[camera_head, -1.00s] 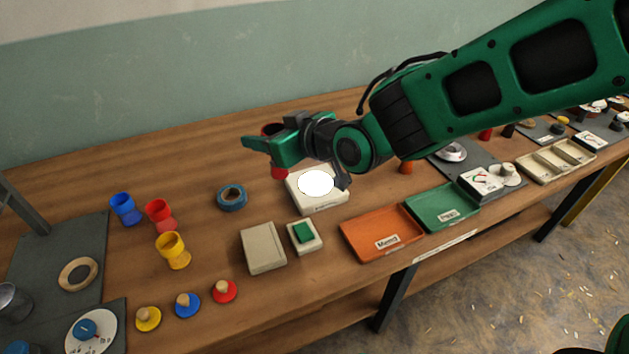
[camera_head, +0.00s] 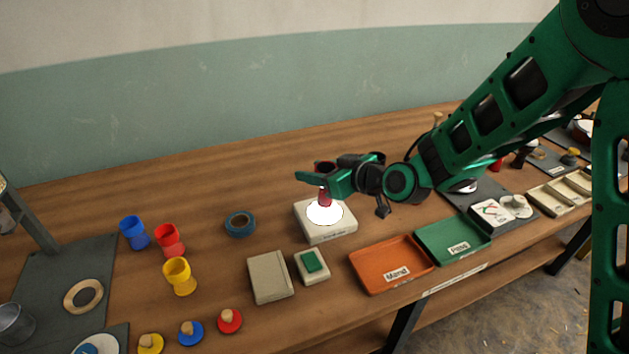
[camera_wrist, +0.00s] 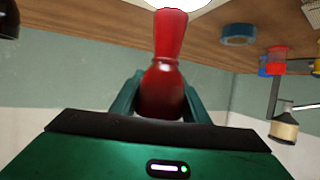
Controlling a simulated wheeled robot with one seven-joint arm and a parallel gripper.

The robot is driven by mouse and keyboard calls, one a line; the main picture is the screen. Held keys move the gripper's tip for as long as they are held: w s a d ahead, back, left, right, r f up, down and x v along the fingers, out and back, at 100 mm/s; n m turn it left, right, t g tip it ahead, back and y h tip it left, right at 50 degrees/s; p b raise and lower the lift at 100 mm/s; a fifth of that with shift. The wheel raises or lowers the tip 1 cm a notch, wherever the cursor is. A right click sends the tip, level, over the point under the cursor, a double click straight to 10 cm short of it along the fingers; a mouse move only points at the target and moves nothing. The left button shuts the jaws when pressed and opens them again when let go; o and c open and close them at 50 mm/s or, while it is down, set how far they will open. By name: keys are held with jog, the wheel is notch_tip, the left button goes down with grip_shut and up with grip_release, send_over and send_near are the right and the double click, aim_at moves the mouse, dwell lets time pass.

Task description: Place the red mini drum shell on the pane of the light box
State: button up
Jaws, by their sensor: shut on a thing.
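The red mini drum shell (camera_head: 325,196) is gripped upright in my gripper (camera_head: 323,181), its lower part just above or on the lit pane (camera_head: 324,214) of the light box. I cannot tell whether it touches. The light box (camera_head: 332,235) is a white block with a glowing round pane. In the wrist view the shell (camera_wrist: 168,60) sits between both fingers of my gripper (camera_wrist: 160,90). Its far end overlaps the edge of the bright pane (camera_wrist: 190,3).
A green-button box (camera_head: 312,264), a beige box (camera_head: 270,277) and an orange tray (camera_head: 391,265) lie in front of the light box. The table behind is clear.

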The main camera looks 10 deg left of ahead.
jog(key=shift+f, duration=1.5)
jog(key=shift+f, duration=0.1)
jog(key=o, duration=1.1)
jog(key=shift+c, duration=0.2)
jog(key=shift+s+d, duration=0.1)
jog(key=v, duration=1.2)
